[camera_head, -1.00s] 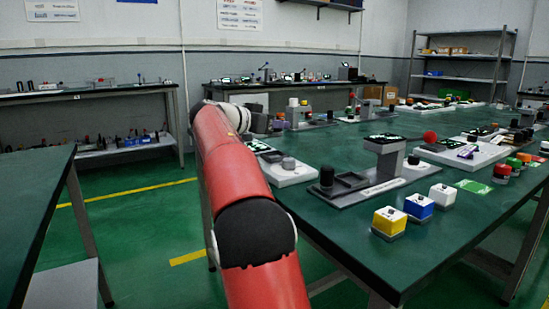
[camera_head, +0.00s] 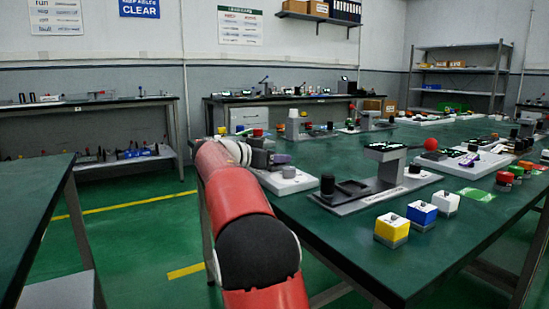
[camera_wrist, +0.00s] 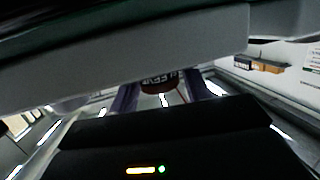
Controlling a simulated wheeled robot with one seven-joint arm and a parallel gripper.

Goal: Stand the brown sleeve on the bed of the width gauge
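In the wrist view, a dark brown piece with pale markings, which looks like the brown sleeve (camera_wrist: 160,82), sits between the two purplish fingertips of my gripper (camera_wrist: 160,88). The fingers appear shut on it; its lower part is hidden. In the head view, my gripper (camera_head: 281,160) is at the far end of my red arm, over a white-based device (camera_head: 292,183) with a grey round piece on it. This may be the width gauge; my arm partly hides it. I cannot make out the sleeve in the head view.
A grey fixture (camera_head: 360,198) with a dark cylinder (camera_head: 327,184), a tray and a post with a display stands to the right. Yellow (camera_head: 391,228), blue (camera_head: 421,211) and white (camera_head: 445,201) blocks are near the table edge. A large pale slab (camera_wrist: 150,50) crosses the wrist view.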

